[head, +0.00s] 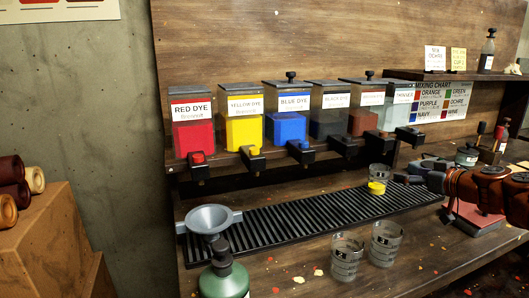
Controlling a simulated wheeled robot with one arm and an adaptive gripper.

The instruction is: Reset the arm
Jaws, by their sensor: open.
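My arm reaches in from the right edge in the head view, with dark red-brown links. My gripper (408,171) is dark, points left, and is in front of the back shelf, above the right end of the black slatted drip tray (270,228). It is open, and I see nothing held in it. Its fingertips are small and hard to make out against the dark wood.
Dye dispensers, including red (192,137), yellow (242,132) and blue (287,127), line the back board.

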